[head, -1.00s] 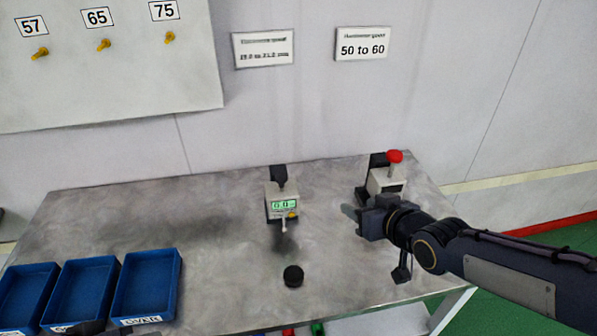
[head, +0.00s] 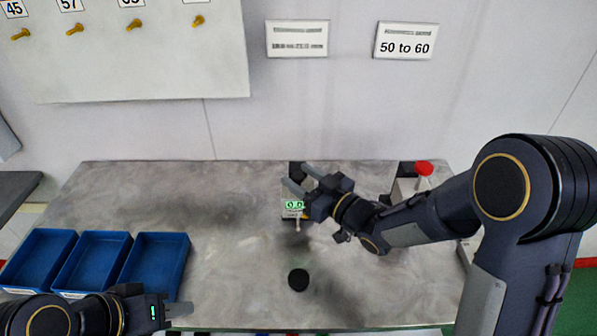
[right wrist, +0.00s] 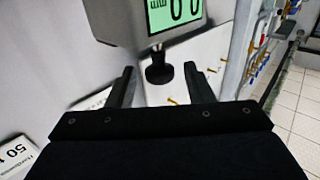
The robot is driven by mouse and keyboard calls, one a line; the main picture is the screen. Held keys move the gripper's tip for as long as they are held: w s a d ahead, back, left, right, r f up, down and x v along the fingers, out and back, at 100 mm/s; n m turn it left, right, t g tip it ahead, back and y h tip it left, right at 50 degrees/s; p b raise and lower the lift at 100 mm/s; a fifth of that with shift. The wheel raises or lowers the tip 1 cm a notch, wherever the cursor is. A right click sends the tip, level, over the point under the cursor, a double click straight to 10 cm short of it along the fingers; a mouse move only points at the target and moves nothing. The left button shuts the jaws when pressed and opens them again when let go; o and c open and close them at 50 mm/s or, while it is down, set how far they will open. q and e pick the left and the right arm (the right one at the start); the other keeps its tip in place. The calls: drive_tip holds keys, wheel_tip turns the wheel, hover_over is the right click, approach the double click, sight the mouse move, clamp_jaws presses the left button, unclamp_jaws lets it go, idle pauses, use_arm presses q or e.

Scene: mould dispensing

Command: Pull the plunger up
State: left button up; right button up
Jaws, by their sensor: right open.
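The gauge (head: 290,214) with the green display stands at the back middle of the table. Its black plunger knob (right wrist: 158,72) shows in the right wrist view, hanging below the gauge body in that picture, on a thin stem. My right gripper (head: 300,178) is open at the gauge's top, with one finger on each side of the knob. The right wrist view shows gaps between the knob and both fingers. The fingers partly hide the gauge top in the head view. My left gripper (head: 180,310) is low at the left, near the blue bins; its opening is unclear.
Three blue bins (head: 153,236) stand at the left. A black round piece (head: 298,280) lies in front of the gauge. A device with a red button (head: 424,168) stands at the right, partly behind my right arm. The table between bins and gauge is clear.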

drive_tip(key=shift+w+a, duration=0.4)
drive_tip(key=shift+a, duration=0.05)
clamp_jaws()
drive_tip(key=shift+r+p, duration=0.4)
drive_tip(key=shift+r, duration=1.35)
unclamp_jaws()
drive_tip(key=b+v, duration=0.1)
drive_tip(key=v, duration=0.6)
drive_tip(key=shift+s+d+b, duration=0.3)
drive_tip(key=shift+d+b, duration=0.05)
drive_tip(key=shift+b, duration=0.05)
